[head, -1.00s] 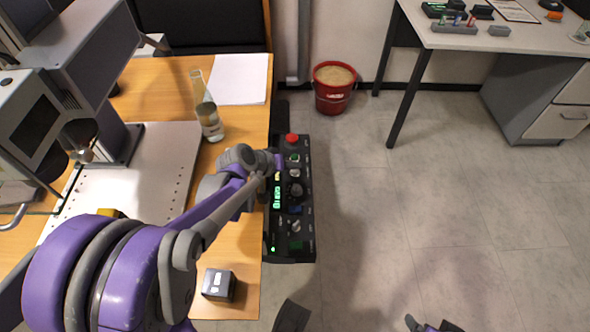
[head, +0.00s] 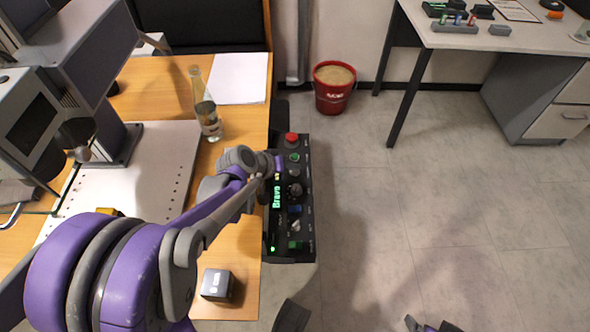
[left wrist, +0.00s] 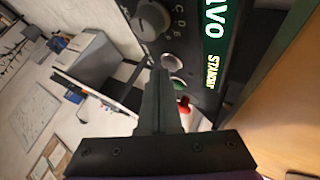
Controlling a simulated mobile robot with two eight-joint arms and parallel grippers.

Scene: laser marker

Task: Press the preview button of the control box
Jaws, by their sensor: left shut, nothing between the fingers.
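The black control box (head: 306,222) lies along the table's right edge in the head view. It has a red mushroom button (head: 291,138), a green button (head: 294,157), knobs, a blue button (head: 294,209) and a green switch (head: 295,245). Its display (head: 277,197) reads "Bravo"; "STANDBY" shows in the left wrist view. My left gripper (head: 279,163) is shut and empty over the box's upper part. In the left wrist view its fingertips (left wrist: 160,74) are beside a round pale button (left wrist: 172,62), below a big knob (left wrist: 150,20). Contact cannot be told. The button labels are too small to read.
A glass bottle (head: 208,120) and white paper (head: 238,79) are on the wooden table (head: 165,88). A red bucket (head: 333,98) stands on the floor. Floor right of the box is clear.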

